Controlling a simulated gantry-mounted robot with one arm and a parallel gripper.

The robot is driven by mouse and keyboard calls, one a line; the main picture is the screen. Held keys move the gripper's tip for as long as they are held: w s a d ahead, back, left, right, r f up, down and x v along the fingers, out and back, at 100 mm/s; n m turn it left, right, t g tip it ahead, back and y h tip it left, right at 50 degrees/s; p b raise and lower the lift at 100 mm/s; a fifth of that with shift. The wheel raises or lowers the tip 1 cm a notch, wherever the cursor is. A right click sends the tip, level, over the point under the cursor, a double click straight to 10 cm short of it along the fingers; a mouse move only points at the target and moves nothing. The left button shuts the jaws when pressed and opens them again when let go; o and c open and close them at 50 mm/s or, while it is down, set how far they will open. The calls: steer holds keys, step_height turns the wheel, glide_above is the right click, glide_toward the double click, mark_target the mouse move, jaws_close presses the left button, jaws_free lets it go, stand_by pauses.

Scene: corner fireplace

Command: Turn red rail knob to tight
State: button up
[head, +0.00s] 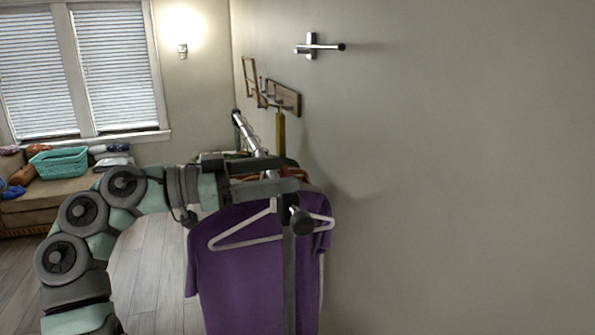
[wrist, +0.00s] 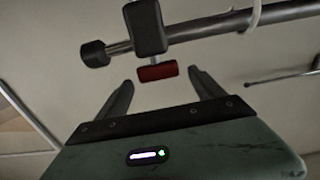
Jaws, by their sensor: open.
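The red rail knob (wrist: 157,72) is a short red bar in the wrist view, on a stem from a dark clamp block (wrist: 145,28) on the metal rail (wrist: 205,24). My gripper (wrist: 160,78) is open, with one fingertip on each side of the knob and gaps to both. Whether the knob is fully between the fingers in depth is unclear. In the head view my gripper (head: 285,188) is at the near end of the clothes rail, by its dark end cap (head: 302,222). The knob is hidden there.
A purple shirt (head: 240,260) and a pale hanger (head: 245,240) hang right under my gripper. The wall stands close on the right, with a metal hook (head: 318,46) and a wooden peg rack (head: 284,97). A sofa with a teal basket (head: 58,162) is at the left.

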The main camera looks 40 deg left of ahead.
steer(key=shift+v, duration=2.65)
